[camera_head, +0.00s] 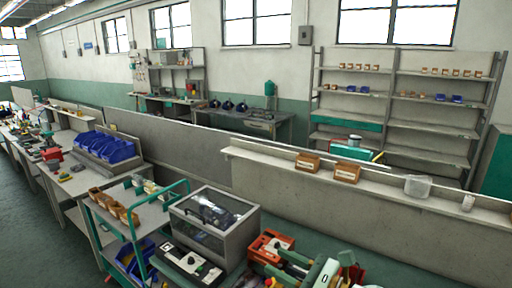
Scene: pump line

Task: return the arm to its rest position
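I cannot make out either arm clearly. A crowded cluster of pale green, dark green and red shapes (325,270) shows at the bottom edge, right of centre. My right gripper may be among these shapes, but I cannot pick out its fingers or tell what they hold. My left gripper does not show in the camera_head view.
A green-framed cart (130,236) with small bins stands at lower left, beside a clear-sided box (213,222). Blue bins (118,152) sit on the left bench. A long ledge (400,188) crosses the right. Shelving (393,95) stands behind. Dark floor shows at lower left.

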